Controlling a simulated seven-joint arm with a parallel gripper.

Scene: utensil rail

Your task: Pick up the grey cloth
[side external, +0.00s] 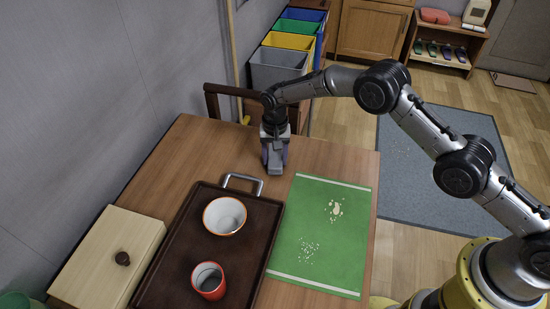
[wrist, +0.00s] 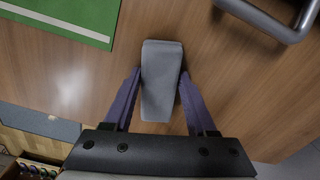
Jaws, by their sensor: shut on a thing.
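The grey cloth (wrist: 162,85) shows in the wrist view as a folded, block-like grey piece between the two purple fingers of my gripper (wrist: 160,78). The fingers press on its two long sides, and part of it sticks out past the fingertips. In the side external view my gripper (side external: 274,152) points down at the far end of the wooden table, with the cloth (side external: 274,164) between its fingers. The cloth is at or very close to the tabletop; I cannot tell whether it touches.
A dark brown tray (side external: 178,245) with a metal handle (side external: 243,181) holds a white bowl (side external: 225,215) and a red cup (side external: 208,280). A green mat (side external: 315,240) with pale crumbs lies to its right. A wooden box (side external: 110,255) is at the left. Bare table (side external: 335,165) surrounds my gripper.

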